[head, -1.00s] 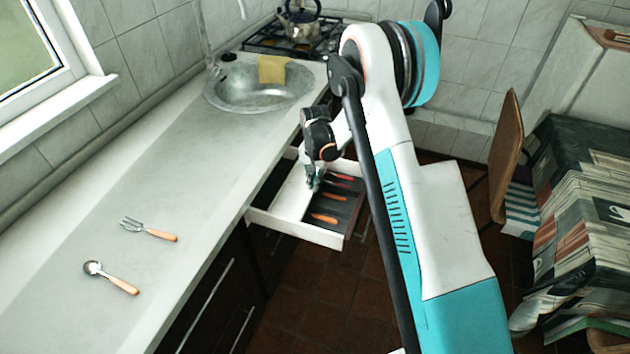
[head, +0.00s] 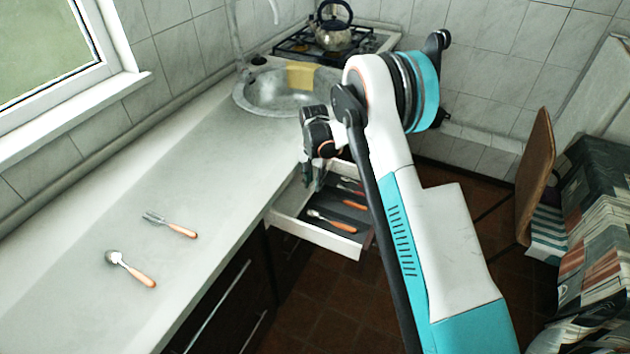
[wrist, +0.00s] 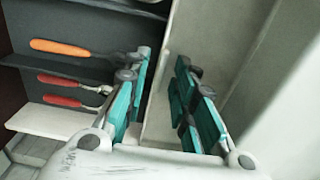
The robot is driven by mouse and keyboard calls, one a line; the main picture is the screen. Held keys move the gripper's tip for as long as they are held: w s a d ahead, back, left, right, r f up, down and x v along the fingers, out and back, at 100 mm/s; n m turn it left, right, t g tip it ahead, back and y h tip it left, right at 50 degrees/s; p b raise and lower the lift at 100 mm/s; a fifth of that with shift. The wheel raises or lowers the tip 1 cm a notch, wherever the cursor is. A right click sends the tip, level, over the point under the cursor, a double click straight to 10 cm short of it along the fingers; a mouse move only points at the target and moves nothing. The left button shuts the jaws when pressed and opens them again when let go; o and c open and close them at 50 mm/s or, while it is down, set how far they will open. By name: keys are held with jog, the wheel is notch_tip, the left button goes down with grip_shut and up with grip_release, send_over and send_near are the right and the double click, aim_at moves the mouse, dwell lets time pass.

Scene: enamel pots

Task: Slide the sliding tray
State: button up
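The dark sliding tray (head: 350,218) lies in an open white drawer (head: 318,238) under the counter. It holds several utensils with orange handles (head: 334,222). My gripper (head: 313,178) points down at the drawer's counter-side part, left of the utensils. In the wrist view my gripper (wrist: 164,62) has its two teal fingers apart. A pale upright wall (wrist: 160,88) shows between them; I cannot tell whether they touch it. The dark tray (wrist: 25,58) also shows left of the fingers there. My arm hides the drawer's far right part in the head view.
A fork (head: 170,225) and a spoon (head: 132,268) lie on the counter (head: 205,185). Behind are a sink (head: 255,98) with a yellow cloth (head: 300,76) and a kettle (head: 333,32) on the stove. A chair (head: 535,175) and a covered table (head: 600,220) stand right.

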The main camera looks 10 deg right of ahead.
notch_tip(320, 180, up, 12)
dwell(0.8)
